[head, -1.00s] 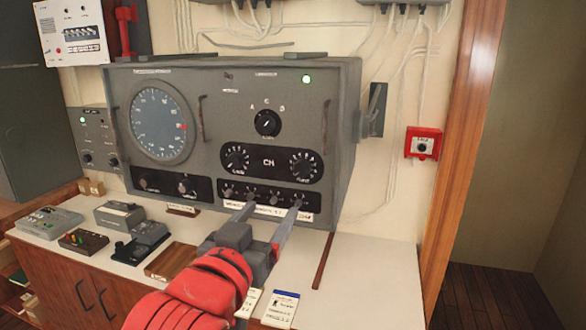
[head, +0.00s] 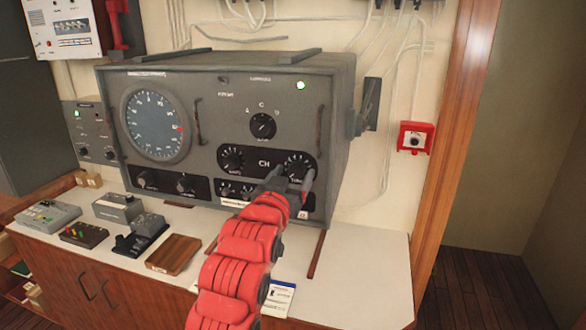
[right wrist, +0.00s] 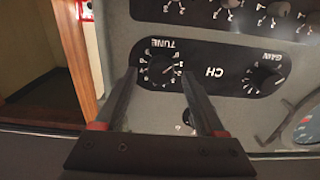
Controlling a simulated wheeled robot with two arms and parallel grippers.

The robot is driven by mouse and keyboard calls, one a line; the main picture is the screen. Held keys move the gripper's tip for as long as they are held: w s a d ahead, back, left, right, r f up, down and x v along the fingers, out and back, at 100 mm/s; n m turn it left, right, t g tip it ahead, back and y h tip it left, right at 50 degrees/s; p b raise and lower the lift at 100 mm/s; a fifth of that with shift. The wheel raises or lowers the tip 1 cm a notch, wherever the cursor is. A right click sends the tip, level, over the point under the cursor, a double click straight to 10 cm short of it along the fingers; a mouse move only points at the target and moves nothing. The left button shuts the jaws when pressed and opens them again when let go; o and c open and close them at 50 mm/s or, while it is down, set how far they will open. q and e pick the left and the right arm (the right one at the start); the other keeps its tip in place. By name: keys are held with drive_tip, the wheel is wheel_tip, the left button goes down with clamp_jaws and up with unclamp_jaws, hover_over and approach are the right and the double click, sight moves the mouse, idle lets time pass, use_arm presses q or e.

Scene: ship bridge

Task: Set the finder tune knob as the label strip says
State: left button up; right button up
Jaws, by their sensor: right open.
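The finder is a grey box; the TUNE knob (head: 296,162) sits at the right end of its black CH panel, partly hidden by my fingers. In the right wrist view, which is upside down, the dark TUNE knob (right wrist: 163,68) lies between the fingertips inside a ring of white marks. My right gripper (head: 291,177) is open, one finger on each side of the knob; I cannot tell whether they touch it. A white label strip (head: 233,203) under the lower knob row is partly hidden by my gripper, its text too small to read. My left gripper is not in view.
The GAIN knob (head: 231,158) is left of TUNE, a selector knob (head: 262,126) above. A row of small knobs sits just below. A round dial (head: 156,124) is at the left.

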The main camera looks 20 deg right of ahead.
drive_tip(key=shift+w+d, duration=0.15)
drive_tip(key=shift+w, duration=0.1)
clamp_jaws()
drive_tip(key=shift+f+b, duration=0.15)
drive_tip(key=shift+b, duration=0.35)
drive_tip(key=m+b, duration=0.2)
drive_tip(key=b, duration=0.3)
drive_tip(key=m+b, duration=0.3)
drive_tip(key=b, duration=0.2)
drive_tip(key=m+b, duration=0.2)
drive_tip(key=b, duration=0.3)
drive_tip(key=shift+s+d+f+m, duration=0.1)
drive_tip(key=shift+f+m, duration=0.15)
drive_tip(key=shift+m, duration=0.05)
drive_tip(key=shift+r+m+b, duration=0.1)
drive_tip(key=shift+m+b, duration=0.75)
drive_tip(key=shift+m, duration=0.25)
drive_tip(key=shift+m+b, duration=0.5)
drive_tip(key=shift+m, duration=0.4)
drive_tip(key=shift+r, duration=0.1)
